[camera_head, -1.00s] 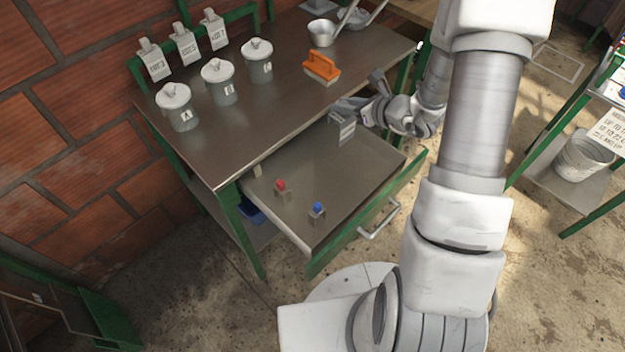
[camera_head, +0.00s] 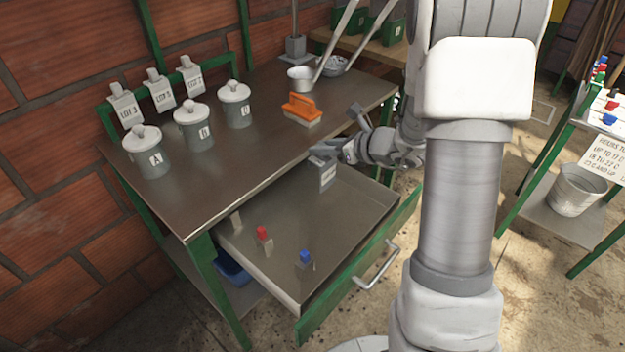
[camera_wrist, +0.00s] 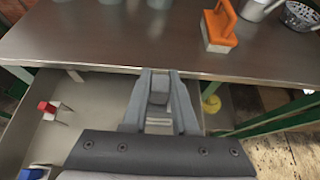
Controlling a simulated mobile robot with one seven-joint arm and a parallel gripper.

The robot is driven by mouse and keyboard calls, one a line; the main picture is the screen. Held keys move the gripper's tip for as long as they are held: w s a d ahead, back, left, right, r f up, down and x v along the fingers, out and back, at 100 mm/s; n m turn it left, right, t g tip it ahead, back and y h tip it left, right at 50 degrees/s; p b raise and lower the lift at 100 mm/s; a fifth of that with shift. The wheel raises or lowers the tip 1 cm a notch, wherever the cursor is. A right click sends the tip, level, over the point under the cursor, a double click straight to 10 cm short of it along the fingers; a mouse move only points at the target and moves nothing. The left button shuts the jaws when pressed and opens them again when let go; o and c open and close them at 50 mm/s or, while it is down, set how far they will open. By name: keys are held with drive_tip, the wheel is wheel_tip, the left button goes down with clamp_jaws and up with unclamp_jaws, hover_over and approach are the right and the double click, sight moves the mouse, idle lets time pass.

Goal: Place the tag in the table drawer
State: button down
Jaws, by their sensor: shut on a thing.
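My gripper (camera_head: 326,156) is shut on a small pale tag (camera_head: 327,174) with dark print. The tag hangs below the fingers over the back part of the open table drawer (camera_head: 350,212). I cannot tell whether it touches the drawer floor. In the wrist view, the gripper (camera_wrist: 160,82) points toward the table edge, and the tag (camera_wrist: 158,124) shows only partly between the fingers. The drawer has a bare metal floor and a green front with a handle (camera_head: 377,266).
The drawer's middle is clear.

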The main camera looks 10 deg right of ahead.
sight(322, 172)
drive_tip(key=shift+s+a+f+b, duration=0.15)
drive_tip(key=shift+s+a+f, duration=0.3)
drive_tip(key=shift+a, duration=0.2)
drive_tip(key=shift+s+a+f+b, duration=0.15)
drive_tip(key=shift+s+a+f, duration=0.15)
drive_tip(key=shift+a+f, duration=0.25)
drive_tip(key=shift+f+b, duration=0.7)
drive_tip(key=shift+f, duration=1.15)
drive_tip(key=shift+f, duration=0.15)
drive_tip(key=c, duration=0.7)
unclamp_jaws()
